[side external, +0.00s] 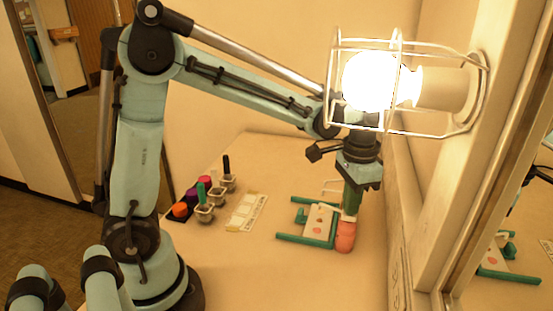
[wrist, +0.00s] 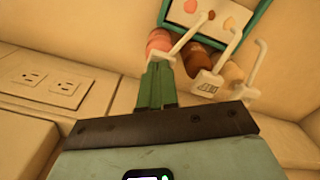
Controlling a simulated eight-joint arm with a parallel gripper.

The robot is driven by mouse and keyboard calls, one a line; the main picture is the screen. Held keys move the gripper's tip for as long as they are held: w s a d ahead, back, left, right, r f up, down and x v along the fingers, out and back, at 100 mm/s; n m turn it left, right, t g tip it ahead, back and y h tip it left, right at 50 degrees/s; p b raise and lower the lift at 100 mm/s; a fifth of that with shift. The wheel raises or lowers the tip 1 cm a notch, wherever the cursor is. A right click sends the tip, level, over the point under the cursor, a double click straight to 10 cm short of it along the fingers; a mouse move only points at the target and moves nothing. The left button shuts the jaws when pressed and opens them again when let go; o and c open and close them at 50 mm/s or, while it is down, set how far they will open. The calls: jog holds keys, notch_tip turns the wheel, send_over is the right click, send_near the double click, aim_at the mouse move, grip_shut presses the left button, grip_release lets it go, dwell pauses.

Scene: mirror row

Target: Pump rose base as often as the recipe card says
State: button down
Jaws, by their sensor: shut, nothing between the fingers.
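The pink bottle (side external: 345,238), which looks like the rose base, stands at the right end of a green-framed rack (side external: 305,240). It also shows in the wrist view (wrist: 159,41), with a white pump spout (wrist: 188,35) beside it. My gripper (side external: 350,215) points down over this bottle, its green fingers shut and empty. In the wrist view the fingertips (wrist: 158,62) are at the pump's top; whether they touch or press it I cannot tell. A brown bottle (wrist: 204,54) and a tan bottle (wrist: 233,72) stand beside it. A pale card (side external: 247,211) lies on the counter; its marks are unreadable.
Several small cups with coloured tools (side external: 204,212) and coloured pots (side external: 180,210) stand left of the card. A lit caged lamp (side external: 370,82) juts from the mirror frame (side external: 480,150) close to my wrist. Wall outlets (wrist: 48,88) show in the wrist view. The front counter is clear.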

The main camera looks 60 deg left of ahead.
jog(key=shift+r, duration=1.4)
notch_tip(320, 180, up, 6)
dwell(0.5)
jog(key=shift+s, duration=0.1)
jog(key=s+a+f+n+t, duration=0.1)
jog(key=s+a+f+t, duration=0.1)
jog(key=s, duration=0.3)
jog(key=s+a+f+n+t, duration=0.1)
jog(key=s+f+n+t, duration=0.1)
jog(key=s+t, duration=0.3)
jog(key=shift+s+a+f, duration=0.2)
jog(key=shift+a+f, duration=0.15)
jog(key=shift+f, duration=0.35)
dwell(0.8)
